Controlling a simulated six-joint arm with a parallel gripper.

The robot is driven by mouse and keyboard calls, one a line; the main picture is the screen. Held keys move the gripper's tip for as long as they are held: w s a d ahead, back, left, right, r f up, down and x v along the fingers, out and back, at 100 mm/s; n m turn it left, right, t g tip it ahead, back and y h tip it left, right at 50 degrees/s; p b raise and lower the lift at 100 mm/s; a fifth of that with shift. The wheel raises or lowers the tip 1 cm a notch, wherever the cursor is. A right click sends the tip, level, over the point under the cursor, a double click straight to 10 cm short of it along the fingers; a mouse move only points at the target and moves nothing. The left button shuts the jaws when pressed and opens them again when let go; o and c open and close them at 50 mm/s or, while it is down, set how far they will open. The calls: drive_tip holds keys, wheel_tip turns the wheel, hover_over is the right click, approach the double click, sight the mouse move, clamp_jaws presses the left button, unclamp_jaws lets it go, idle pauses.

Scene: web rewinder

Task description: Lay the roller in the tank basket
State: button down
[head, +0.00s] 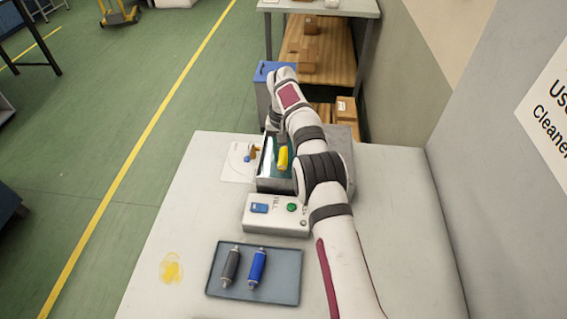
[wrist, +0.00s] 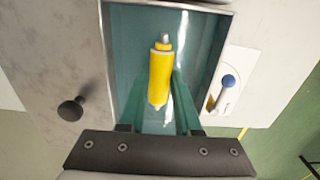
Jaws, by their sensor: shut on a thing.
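My gripper (wrist: 162,98) has green fingers and is shut on a yellow roller (wrist: 160,72) with a pale metal end. In the head view, the yellow roller (head: 283,159) hangs below my wrist, over the open part of a grey metal tank (head: 273,186). In the wrist view, the tank's teal interior (wrist: 125,55) lies behind the roller, between metal rims. The roller appears above the opening; its exact height is unclear. I cannot make out a separate basket inside. My arm hides part of the tank in the head view.
A metal plate with a black knob (wrist: 72,108) lies beside the opening. A blue-tipped lever (wrist: 228,82) is on the other side. A control box (head: 262,222) stands in front. A tray (head: 285,291) holds a grey roller (head: 231,266) and a blue roller (head: 257,269). A yellow stain (head: 171,269) marks the table.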

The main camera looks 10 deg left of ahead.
sight(283, 158)
drive_tip(key=shift+f, duration=2)
drive_tip(key=c, duration=0.6)
unclamp_jaws()
drive_tip(key=shift+f, duration=0.1)
